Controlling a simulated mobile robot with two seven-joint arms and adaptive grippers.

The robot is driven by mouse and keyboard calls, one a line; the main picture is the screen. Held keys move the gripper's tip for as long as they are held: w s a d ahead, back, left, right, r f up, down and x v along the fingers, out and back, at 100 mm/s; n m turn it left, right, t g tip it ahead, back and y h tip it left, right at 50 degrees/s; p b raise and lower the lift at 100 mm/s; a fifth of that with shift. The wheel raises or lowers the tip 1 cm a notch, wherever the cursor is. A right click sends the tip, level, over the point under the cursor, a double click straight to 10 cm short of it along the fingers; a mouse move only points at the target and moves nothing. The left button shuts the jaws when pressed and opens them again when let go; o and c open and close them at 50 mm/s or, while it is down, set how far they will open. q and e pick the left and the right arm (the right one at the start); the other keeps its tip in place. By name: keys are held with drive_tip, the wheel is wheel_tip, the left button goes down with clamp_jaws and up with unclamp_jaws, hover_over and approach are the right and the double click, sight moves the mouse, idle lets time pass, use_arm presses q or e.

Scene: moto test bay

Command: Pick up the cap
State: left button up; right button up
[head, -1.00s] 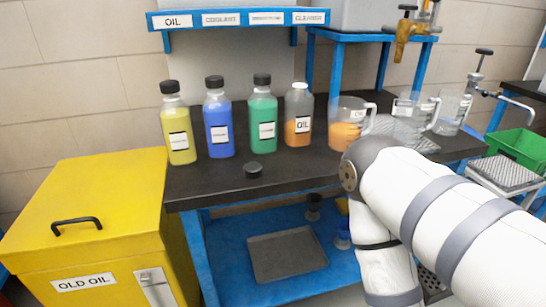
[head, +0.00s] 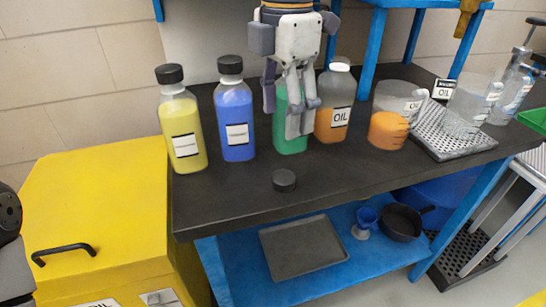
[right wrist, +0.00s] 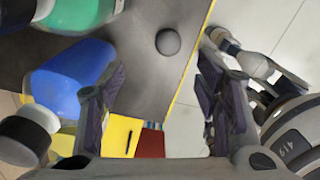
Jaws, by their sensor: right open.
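The cap (head: 284,180) is a small black disc lying flat on the dark bench top, near the front edge. It also shows in the right wrist view (right wrist: 168,41), ahead of and between the fingers. My right gripper (head: 292,130) is open and empty, pointing down in front of the green bottle (head: 290,115), which it partly hides. In the head view it appears above and behind the cap, apart from it. The OIL bottle (head: 333,118) with orange liquid has a pale top with no black cap. My left gripper is not in view.
A yellow bottle (head: 182,125) and a blue bottle (head: 236,115) stand left of my right gripper. A jug of orange liquid (head: 388,128) and a perforated tray (head: 450,140) are to the right. The bench around the cap is clear. A yellow OLD OIL bin (head: 95,190) stands left.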

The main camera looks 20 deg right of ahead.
sight(282, 177)
drive_tip(key=f, duration=0.3)
drive_tip(key=s+f, duration=0.1)
drive_tip(key=f, duration=0.7)
drive_tip(key=shift+s+a+f, duration=0.25)
drive_tip(key=shift+s, duration=0.1)
drive_tip(key=c, duration=0.8)
